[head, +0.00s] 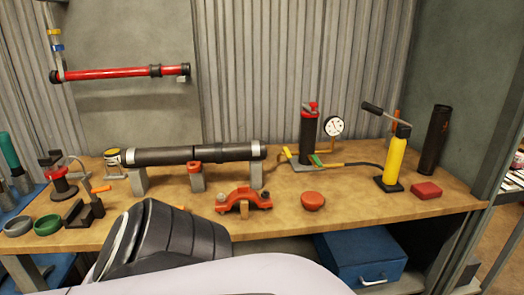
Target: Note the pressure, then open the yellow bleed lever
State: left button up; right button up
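A round white pressure gauge (333,126) faces me at the right of the bench. Its reading is too small to make out. It stands beside a dark upright cylinder with a red top (309,135). Low at that cylinder's foot are a small green part (316,159) and yellow-orange pieces, one a thin bar (331,165). I cannot tell for certain which is the bleed lever, or its position. A yellow hand pump (395,156) with a dark-ended handle stands upright to the right, on a dark base. Neither of my grippers shows; a part of my arm fills the bottom middle.
A long dark pipe (190,154) lies on grey supports on the wooden bench (350,190). A red clamp (243,199), a red bowl (312,201), a red block (426,190) and a black tube (435,140) stand around. A blue box (362,255) is below. A grey post (490,150) borders the right.

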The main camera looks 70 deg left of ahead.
aim_at(286, 151)
jog(key=u, duration=2.15)
